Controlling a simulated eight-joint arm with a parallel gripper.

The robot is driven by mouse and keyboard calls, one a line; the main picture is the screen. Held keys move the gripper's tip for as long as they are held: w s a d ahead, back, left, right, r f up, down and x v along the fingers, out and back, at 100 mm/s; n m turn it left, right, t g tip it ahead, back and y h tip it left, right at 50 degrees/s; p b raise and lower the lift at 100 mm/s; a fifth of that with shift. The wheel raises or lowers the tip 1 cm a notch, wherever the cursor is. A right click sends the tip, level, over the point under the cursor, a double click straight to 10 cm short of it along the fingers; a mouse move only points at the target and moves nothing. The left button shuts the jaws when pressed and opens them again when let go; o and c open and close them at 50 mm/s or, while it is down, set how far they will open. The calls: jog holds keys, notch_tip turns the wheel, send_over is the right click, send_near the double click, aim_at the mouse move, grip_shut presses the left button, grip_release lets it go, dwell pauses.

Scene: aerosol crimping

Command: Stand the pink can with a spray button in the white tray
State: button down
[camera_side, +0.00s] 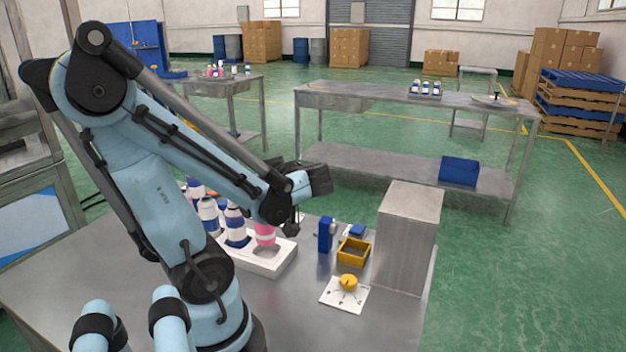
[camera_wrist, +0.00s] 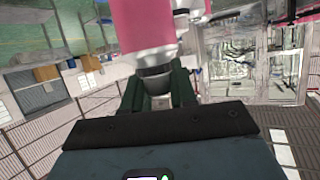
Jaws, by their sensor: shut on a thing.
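The pink can (camera_side: 265,233) is upright over the right part of the white tray (camera_side: 262,264) in the side view. I cannot tell whether its base touches the tray floor. In the wrist view the pink can (camera_wrist: 155,28) fills the top middle. My gripper (camera_wrist: 158,88) is shut on its grey and dark top end, with a finger on each side. In the side view my wrist hides the fingertips and the can's top, so the spray button is not seen clearly.
Several white and blue cans (camera_side: 236,226) stand left of the pink can, partly behind my arm. To the right are a blue block (camera_side: 325,235), a yellow open box (camera_side: 353,252), a yellow knob on a white plate (camera_side: 347,283) and a tall grey block (camera_side: 408,238).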

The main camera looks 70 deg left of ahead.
jog(key=shift+f, duration=2.4)
jog(key=c, duration=0.9)
grip_release()
